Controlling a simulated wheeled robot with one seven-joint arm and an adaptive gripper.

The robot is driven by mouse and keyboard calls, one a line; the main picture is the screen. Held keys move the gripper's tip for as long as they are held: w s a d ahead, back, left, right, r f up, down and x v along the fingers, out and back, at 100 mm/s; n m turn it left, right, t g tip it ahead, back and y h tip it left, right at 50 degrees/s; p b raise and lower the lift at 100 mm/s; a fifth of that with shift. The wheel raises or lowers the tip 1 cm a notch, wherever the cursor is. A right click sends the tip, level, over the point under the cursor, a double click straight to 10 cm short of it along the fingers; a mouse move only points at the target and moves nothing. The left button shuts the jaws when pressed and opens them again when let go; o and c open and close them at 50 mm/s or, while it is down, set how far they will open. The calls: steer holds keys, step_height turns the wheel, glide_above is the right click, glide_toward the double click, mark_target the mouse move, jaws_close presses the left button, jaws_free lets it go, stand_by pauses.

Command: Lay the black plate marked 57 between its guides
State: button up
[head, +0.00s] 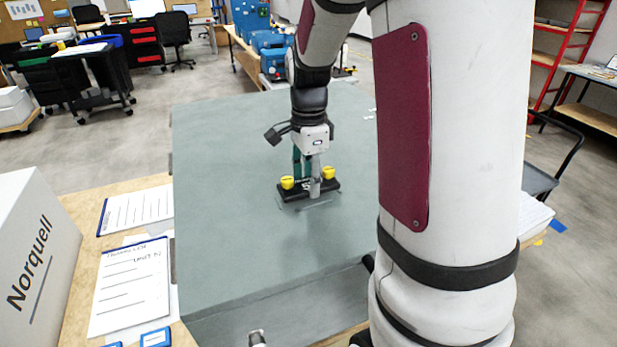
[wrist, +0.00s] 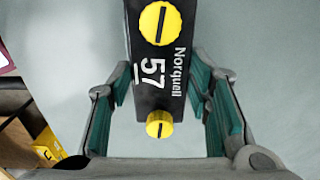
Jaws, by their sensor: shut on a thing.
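The black plate (head: 296,194) has a yellow knob at each end. In the wrist view the plate (wrist: 158,98) shows the white marks "57" and "Norquell". My gripper (head: 308,176) points down over the grey top (head: 240,240) and is shut on the plate. In the wrist view my gripper (wrist: 162,85) has one green-padded finger at each long side of the plate. Faint thin lines show on the grey top just in front of the plate. I cannot clearly make out the guides, nor whether the plate touches the top.
A white Norquell box (head: 40,245) stands at the left on a wooden table. Written sheets (head: 130,285) and blue-edged items (head: 155,338) lie beside the grey block. My arm hides part of the right side. The grey top around the plate is mostly clear.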

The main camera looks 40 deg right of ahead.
steer(key=shift+f+b, duration=0.3)
steer(key=shift+f, duration=0.7)
stand_by(0.3)
steer(key=o, duration=1.4)
steer(key=shift+o, duration=0.2)
steer(key=shift+r+p, duration=1.5)
steer(key=shift+r, duration=2)
